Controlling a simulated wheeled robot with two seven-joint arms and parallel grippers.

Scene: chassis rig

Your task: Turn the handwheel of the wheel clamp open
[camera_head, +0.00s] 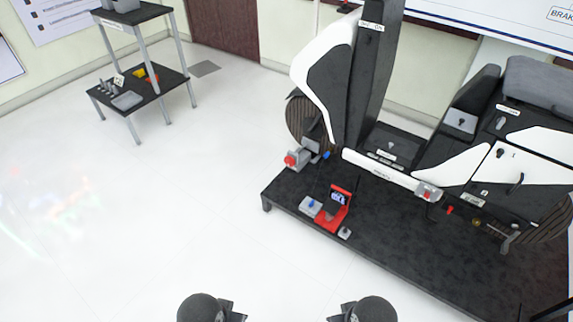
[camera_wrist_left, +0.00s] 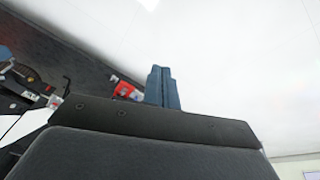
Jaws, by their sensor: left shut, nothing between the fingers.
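A grey clamp (camera_head: 305,156) stands at the front wheel of the black and white vehicle rig, with a round red part (camera_head: 291,160) on its left side. This looks like the wheel clamp and its handwheel; how far it is turned cannot be told. My left gripper (camera_wrist_left: 162,70) is shut and empty in the left wrist view, away from the clamp. My right gripper (camera_head: 339,317) is only partly in view at the bottom edge of the head view, far from the clamp; its fingers cannot be made out.
The rig stands on a low black platform (camera_head: 400,240). On its front left corner are a red stand (camera_head: 331,221) and a grey box with a blue knob (camera_head: 310,206). A shelf cart (camera_head: 140,90) stands at the back left. The white floor between is clear.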

